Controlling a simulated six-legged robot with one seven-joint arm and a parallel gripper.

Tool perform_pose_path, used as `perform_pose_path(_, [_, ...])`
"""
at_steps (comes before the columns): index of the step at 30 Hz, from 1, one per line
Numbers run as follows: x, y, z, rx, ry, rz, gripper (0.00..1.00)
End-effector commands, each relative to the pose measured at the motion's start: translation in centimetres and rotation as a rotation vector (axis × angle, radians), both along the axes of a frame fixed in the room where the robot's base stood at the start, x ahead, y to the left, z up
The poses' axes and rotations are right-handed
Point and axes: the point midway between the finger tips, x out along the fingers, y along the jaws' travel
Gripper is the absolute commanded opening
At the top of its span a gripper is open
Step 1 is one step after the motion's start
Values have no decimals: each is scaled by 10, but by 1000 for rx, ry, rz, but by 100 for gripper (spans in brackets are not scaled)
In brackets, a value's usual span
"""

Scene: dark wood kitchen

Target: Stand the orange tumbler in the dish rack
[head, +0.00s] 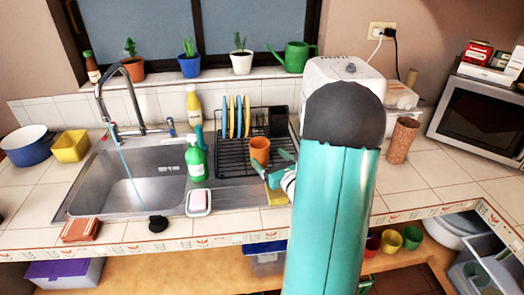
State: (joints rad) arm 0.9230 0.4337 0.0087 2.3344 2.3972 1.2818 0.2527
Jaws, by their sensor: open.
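The orange tumbler (260,152) stands roughly upright at the front right part of the black dish rack (233,158). My gripper (272,168) is open, just right of and in front of the tumbler, with its teal fingers pointing left. The fingers look apart from the tumbler, though the tumbler's lower part is partly covered by the rack wires and a finger. Most of my wrist is hidden behind my teal arm link.
Several blue and yellow plates (238,117) stand in the back of the rack. The sink (135,178), green soap bottle (195,160) and soap dish (198,202) are left.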

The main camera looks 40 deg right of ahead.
Motion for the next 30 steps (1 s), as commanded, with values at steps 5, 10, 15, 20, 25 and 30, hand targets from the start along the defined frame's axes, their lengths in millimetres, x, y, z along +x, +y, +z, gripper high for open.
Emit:
perform_pose_path(5, [-27,5,0,0,1,-1,82])
perform_pose_path(10, [-35,8,0,0,-1,0,82])
perform_pose_path(15, [-26,26,9,-32,7,67,82])
perform_pose_path(20, [0,112,41,-201,52,371,82])
perform_pose_path(25, [-6,235,67,-521,123,809,82])
perform_pose_path(30, [-47,323,74,-916,180,1190,82])
